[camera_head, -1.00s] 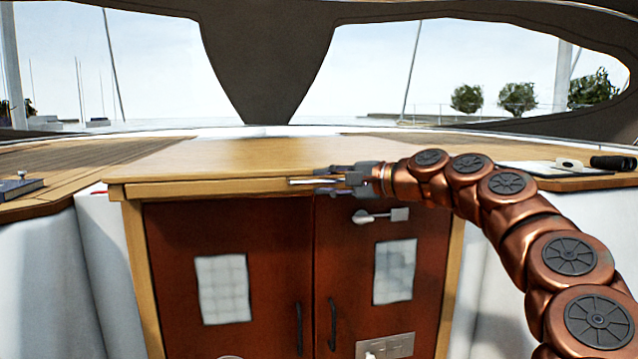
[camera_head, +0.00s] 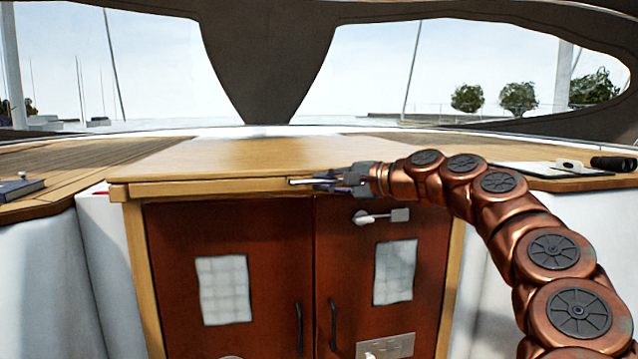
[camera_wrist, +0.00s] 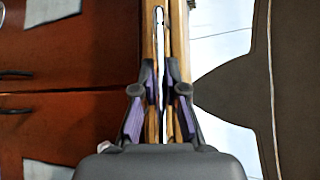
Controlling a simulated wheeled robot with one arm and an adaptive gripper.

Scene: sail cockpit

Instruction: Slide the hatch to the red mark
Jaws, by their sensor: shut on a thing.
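The hatch (camera_head: 235,157) is a light wooden slab lying flat over the two dark red doors. A slim metal handle (camera_head: 303,181) runs along its front edge and also shows as a bright bar in the wrist view (camera_wrist: 159,22). My gripper (camera_head: 328,181) reaches in from the right and is shut on this handle. In the wrist view its two dark fingers (camera_wrist: 159,80) with purple pads lie on either side of the bar. A small red mark (camera_head: 101,192) shows on the left, beside the hatch's front left corner.
The doors (camera_head: 230,270) stand shut below, with dark pulls and a latch (camera_head: 370,217). A white sheet (camera_head: 540,169) and a black cylindrical object (camera_head: 613,163) lie on the right deck. The hatch top is clear.

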